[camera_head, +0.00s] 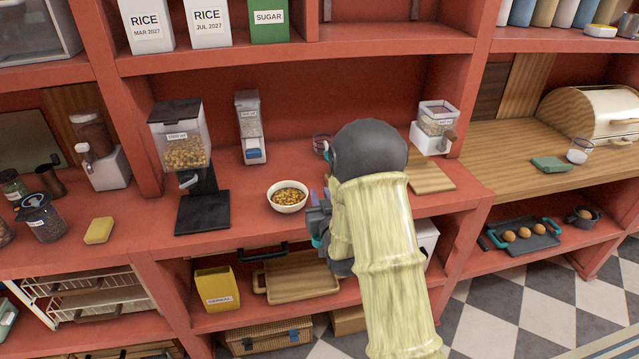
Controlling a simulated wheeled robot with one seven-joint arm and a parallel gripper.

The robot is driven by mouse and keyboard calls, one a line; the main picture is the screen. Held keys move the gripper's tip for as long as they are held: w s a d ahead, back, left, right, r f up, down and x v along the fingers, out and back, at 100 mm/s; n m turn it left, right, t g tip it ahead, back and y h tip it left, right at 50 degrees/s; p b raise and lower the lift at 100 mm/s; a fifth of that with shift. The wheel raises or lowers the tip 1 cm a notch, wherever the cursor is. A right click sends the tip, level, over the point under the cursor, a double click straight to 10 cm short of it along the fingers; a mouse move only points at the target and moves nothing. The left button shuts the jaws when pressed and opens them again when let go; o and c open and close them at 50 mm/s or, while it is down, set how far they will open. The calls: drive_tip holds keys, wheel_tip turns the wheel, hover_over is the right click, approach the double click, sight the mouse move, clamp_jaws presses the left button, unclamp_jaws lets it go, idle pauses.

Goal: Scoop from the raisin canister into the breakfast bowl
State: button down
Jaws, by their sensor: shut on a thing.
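The breakfast bowl (288,209) is white, stands upright on the red counter and holds yellow-brown cereal. My gripper (318,213) is just right of the bowl, largely hidden behind my own arm. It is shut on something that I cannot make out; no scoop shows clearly. I cannot tell for sure which container holds raisins. A clear jar with a dark lid and dark contents (45,222) stands at the far left of the counter. A clear bin with pale contents and a brown part at its front (437,122) stands at the back right.
A cereal dispenser (180,135) on a black base stands left of the bowl. A narrow dispenser (250,125) stands behind it. A wooden board (430,177) lies right of my arm. A yellow sponge (99,230) lies at left. Shelf uprights divide the bays.

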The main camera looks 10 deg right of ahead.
drive_tip(key=s+f, duration=0.5)
drive_tip(key=f, duration=0.4)
drive_tip(key=shift+f, duration=0.1)
